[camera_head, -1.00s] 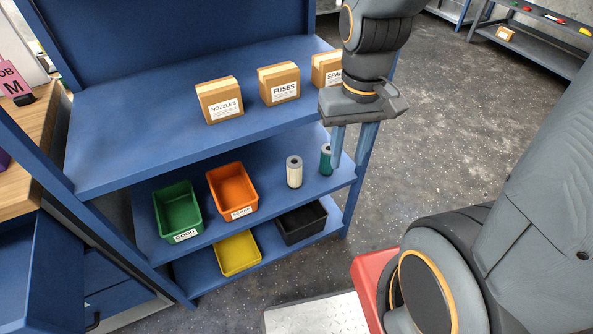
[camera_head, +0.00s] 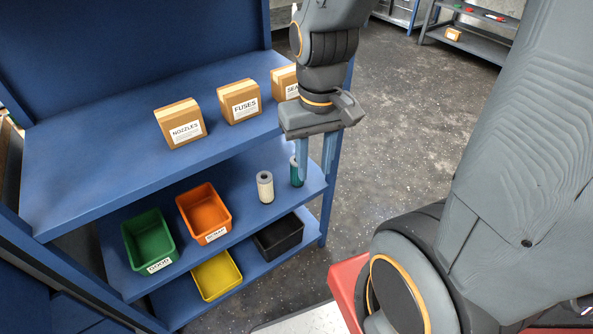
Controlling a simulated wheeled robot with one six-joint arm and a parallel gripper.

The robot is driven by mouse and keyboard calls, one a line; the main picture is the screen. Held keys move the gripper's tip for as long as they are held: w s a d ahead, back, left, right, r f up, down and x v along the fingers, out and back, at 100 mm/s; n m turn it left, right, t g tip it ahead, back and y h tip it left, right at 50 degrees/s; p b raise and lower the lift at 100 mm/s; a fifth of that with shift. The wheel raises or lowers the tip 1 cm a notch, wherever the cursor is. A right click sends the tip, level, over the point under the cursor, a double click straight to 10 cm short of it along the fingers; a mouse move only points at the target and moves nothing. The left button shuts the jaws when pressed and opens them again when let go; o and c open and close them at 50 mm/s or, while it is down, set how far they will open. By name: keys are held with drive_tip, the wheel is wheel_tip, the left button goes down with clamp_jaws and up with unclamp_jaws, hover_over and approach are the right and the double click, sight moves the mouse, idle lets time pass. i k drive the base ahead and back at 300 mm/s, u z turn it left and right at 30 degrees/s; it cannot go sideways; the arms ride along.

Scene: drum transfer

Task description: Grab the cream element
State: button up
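The cream element (camera_head: 265,187) is a short upright cylinder with a dark hole in its top. It stands on the blue middle shelf (camera_head: 232,230), right of the orange bin. A green element (camera_head: 295,172) stands just right of it, partly behind a finger of my gripper. My gripper (camera_head: 315,176) points down with its two blue-grey fingers apart, at the right end of the shelf unit. It is open, and I see nothing held between the fingers. It is to the right of the cream element and apart from it.
On the middle shelf stand a green bin (camera_head: 149,242) and an orange bin (camera_head: 204,213). A yellow bin (camera_head: 217,275) and a black bin (camera_head: 278,237) are on the bottom shelf. Boxes labelled NOZZLES (camera_head: 180,123) and FUSES (camera_head: 239,101) stand on the upper shelf, above the elements.

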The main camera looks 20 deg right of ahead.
sight(264, 178)
drive_tip(key=u, duration=1.75)
drive_tip(key=k, duration=0.5)
drive_tip(key=z, duration=1.25)
